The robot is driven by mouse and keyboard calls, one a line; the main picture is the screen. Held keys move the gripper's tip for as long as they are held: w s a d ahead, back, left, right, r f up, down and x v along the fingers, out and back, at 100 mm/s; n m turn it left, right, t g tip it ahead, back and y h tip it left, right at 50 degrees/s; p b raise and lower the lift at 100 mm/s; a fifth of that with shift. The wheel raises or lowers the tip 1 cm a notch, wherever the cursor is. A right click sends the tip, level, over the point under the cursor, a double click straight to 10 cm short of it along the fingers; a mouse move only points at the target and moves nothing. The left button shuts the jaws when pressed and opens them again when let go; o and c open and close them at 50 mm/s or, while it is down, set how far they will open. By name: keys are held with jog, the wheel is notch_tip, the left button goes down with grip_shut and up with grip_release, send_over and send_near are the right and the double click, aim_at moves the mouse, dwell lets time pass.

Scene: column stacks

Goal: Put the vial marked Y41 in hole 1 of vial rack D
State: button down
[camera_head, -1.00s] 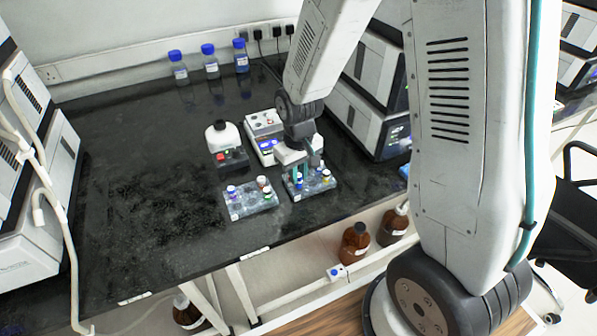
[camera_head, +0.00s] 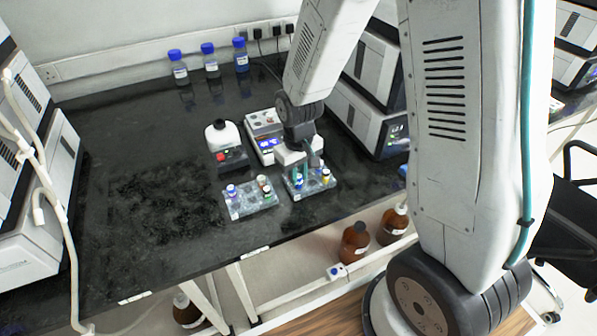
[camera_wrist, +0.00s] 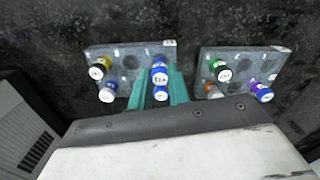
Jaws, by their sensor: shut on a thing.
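My gripper (camera_wrist: 160,82) is shut on a blue-capped vial (camera_wrist: 159,73) between its teal fingers, at one rack (camera_wrist: 130,53). Its label is too small to read surely as Y41, and whether its base is in a hole is hidden. The other rack (camera_wrist: 235,55) holds vials with green (camera_wrist: 221,72), brown (camera_wrist: 212,91) and purple (camera_wrist: 262,92) parts. I cannot read which rack is D.
A white-topped device (camera_head: 222,138) and a white block with lit displays (camera_head: 262,128) stand behind the racks. Blue-capped bottles (camera_head: 209,62) stand at the back. Stacked instruments (camera_head: 365,120) rise on the right. The bench (camera_head: 130,190) left of the racks is clear.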

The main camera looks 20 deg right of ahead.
jog(key=shift+f, duration=0.55)
dwell(0.4)
jog(key=shift+f, duration=0.2)
jog(key=c, duration=0.9)
grip_release()
jog(key=shift+r, duration=3)
